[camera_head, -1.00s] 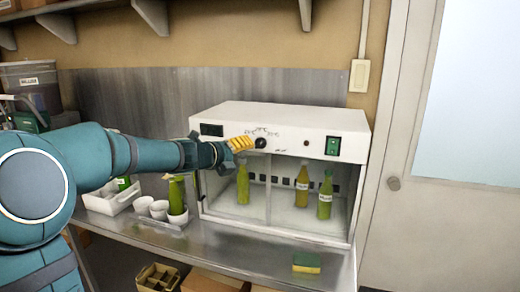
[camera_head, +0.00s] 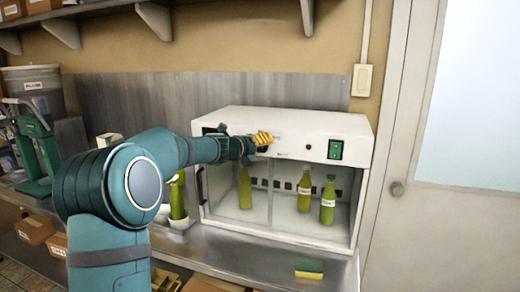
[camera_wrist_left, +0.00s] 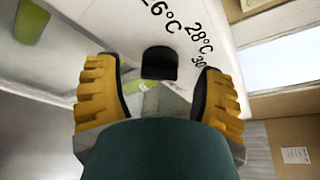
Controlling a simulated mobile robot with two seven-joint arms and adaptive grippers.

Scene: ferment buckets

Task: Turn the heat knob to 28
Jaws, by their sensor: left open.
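The heat knob (camera_wrist_left: 160,62) is a small black knob on the white front panel of the incubator (camera_head: 290,122). In the left wrist view it sits between the two yellow fingers of my left gripper (camera_wrist_left: 156,78), with a gap on each side. The printed marks 26°C and 28°C (camera_wrist_left: 198,38) and part of a 30 show beside it. In the head view my left gripper (camera_head: 263,138) is at the panel and hides the knob. It is open. I cannot tell where the knob points. My right gripper is not in view.
Several bottles stand behind the glass below, one being a yellow bottle (camera_head: 304,190). A sponge (camera_head: 309,267) lies on the steel counter (camera_head: 262,256). A shelf runs above.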

